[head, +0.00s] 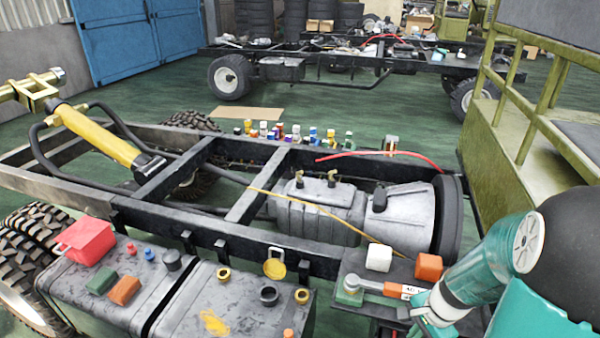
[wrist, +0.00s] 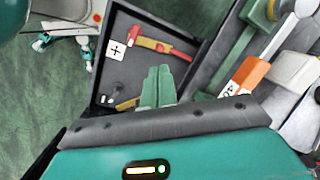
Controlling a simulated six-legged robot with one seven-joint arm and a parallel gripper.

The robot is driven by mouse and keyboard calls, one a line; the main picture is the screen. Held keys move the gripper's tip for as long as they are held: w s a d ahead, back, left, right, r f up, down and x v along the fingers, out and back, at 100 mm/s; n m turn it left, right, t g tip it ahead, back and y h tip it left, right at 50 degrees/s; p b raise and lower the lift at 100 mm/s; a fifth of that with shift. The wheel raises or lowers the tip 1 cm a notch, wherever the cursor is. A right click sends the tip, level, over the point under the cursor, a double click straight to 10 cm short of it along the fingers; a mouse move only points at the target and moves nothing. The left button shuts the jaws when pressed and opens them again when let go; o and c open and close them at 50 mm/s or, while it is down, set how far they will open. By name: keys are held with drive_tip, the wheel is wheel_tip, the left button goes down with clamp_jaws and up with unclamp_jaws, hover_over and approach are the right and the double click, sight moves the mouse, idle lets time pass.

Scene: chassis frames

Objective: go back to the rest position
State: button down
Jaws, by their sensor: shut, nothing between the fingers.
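My gripper (wrist: 158,86) shows in the wrist view as two green fingers lying side by side, shut with nothing between them. The fingers point over a dark open tray (wrist: 118,60). A red and yellow tool (wrist: 155,44) lies in that tray, apart from the fingers. A tool with a tan handle (wrist: 127,104) lies partly behind the fingers. In the head view my teal and white arm fills the lower right, and the fingertips cannot be made out there.
A white block (head: 378,257), an orange block (head: 429,267) and a green-based piece (head: 349,291) sit on the dark shelf near my arm. The chassis frame (head: 225,230) and tanks (head: 225,300) with loose parts lie left. An olive cab (head: 520,150) stands right.

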drive_tip(key=s+a+r+n+t, duration=0.1)
drive_tip(key=s+a+r+n, duration=0.1)
drive_tip(key=a+r+n, duration=0.3)
drive_tip(key=s+a+r+n+t+h, duration=0.1)
drive_tip(key=a+r+n, duration=0.3)
drive_tip(key=r, duration=0.7)
drive_tip(key=s+a+r+n+t, duration=0.2)
drive_tip(key=a+r+n, duration=0.3)
drive_tip(key=r, duration=0.4)
drive_tip(key=shift+s+a+n+h, duration=0.3)
drive_tip(key=shift+s+a+h, duration=0.1)
drive_tip(key=shift+s, duration=0.05)
drive_tip(key=c, duration=1.9)
unclamp_jaws()
drive_tip(key=shift+s+a+r, duration=0.1)
drive_tip(key=shift+s+r, duration=0.1)
drive_tip(key=shift+s, duration=0.05)
drive_tip(key=shift+c, duration=0.2)
drive_tip(key=o, duration=0.6)
drive_tip(key=shift+a+n, duration=0.25)
drive_tip(key=shift+n, duration=0.05)
